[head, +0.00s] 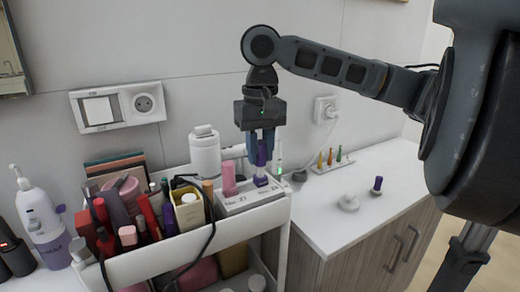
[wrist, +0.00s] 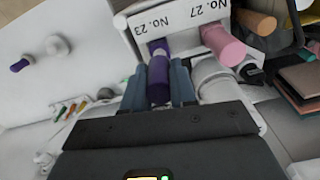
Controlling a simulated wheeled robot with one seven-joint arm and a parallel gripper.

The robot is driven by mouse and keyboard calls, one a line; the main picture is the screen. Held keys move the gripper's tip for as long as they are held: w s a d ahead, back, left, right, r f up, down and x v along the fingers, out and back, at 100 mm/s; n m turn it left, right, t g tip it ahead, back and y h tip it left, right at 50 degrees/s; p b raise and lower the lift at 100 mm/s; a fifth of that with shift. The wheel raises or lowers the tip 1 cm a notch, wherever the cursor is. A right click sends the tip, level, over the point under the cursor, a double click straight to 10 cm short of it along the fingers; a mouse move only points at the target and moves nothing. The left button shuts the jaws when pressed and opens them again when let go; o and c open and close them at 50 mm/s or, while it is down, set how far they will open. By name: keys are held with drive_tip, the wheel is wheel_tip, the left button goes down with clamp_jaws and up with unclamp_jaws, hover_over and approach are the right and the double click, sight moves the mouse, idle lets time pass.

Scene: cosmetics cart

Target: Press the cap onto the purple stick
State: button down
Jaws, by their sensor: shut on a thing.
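My gripper (head: 262,156) points down over the white stand (head: 245,200) on the cart's top. It is shut on a purple cap (wrist: 159,80), which shows between the two blue-grey fingers in the wrist view. Directly below the cap, in line with it, is the purple stick (head: 260,181), upright in the stand's slot marked No. 23; its base also shows in the wrist view (wrist: 157,47). A pale band shows between the two purple parts. I cannot tell whether the cap is fully seated.
A pink stick (head: 229,178) stands close beside, in slot No. 27. A white bottle (head: 205,152) stands behind. The cart's left side is crowded with cosmetics and a black cable. A small purple-topped piece (head: 377,185) and a white knob (head: 348,203) are on the otherwise fairly clear counter (head: 330,225).

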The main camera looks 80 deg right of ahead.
drive_tip(key=shift+f+b, duration=0.55)
drive_tip(key=shift+f, duration=0.75)
idle(0.9)
drive_tip(key=c, duration=0.8)
unclamp_jaws()
drive_tip(key=shift+o, duration=0.2)
drive_tip(key=o, duration=0.4)
